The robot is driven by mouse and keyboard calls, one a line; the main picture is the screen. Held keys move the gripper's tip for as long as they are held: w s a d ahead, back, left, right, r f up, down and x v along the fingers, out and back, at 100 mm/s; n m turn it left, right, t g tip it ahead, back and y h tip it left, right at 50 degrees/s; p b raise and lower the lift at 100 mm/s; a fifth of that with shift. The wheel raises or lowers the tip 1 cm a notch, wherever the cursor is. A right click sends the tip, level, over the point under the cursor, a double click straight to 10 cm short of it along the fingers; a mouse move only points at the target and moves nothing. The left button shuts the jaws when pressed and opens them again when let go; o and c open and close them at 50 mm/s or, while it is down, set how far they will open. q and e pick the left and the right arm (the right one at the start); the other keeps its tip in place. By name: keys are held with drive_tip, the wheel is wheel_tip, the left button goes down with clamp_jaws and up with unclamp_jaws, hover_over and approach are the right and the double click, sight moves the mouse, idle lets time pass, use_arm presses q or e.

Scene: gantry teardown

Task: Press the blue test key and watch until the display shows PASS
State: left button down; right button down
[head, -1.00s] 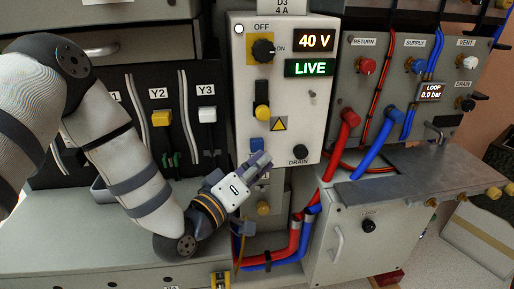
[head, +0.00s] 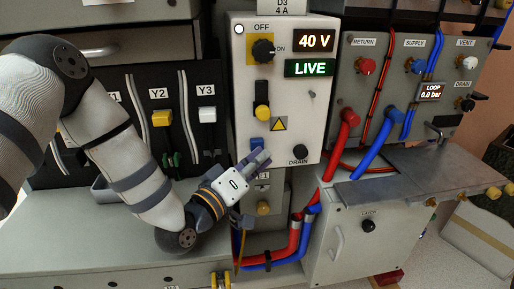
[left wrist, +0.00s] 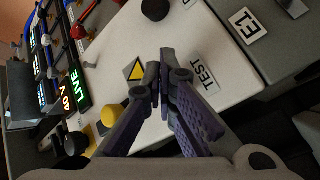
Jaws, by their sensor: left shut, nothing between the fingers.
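The blue test key (head: 257,142) sits low on the front of the pale panel (head: 325,110), left of the DRAIN knob. My left gripper (head: 263,157) is shut and empty, its fingertips just below and partly over the key. I cannot tell whether they touch it. In the left wrist view the shut fingertips (left wrist: 158,72) are in front of the panel, beside the TEST label (left wrist: 201,76), and the key is hidden behind the fingers. The display (head: 310,68) reads LIVE in green, below a 40 V readout (head: 314,40). My right gripper is not in view.
A black OFF/ON knob (head: 263,50) and a yellow switch (head: 262,110) are above the key, near a yellow warning triangle (head: 279,124). Red hoses (head: 329,165) and blue hoses (head: 372,160) run to the right. A grey shelf (head: 430,170) juts out at right.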

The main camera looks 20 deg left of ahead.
use_arm(q)
drive_tip(key=shift+w+a, duration=0.1)
drive_tip(key=shift+w, duration=0.05)
drive_tip(key=shift+s+d, duration=0.45)
drive_tip(key=shift+s, duration=0.35)
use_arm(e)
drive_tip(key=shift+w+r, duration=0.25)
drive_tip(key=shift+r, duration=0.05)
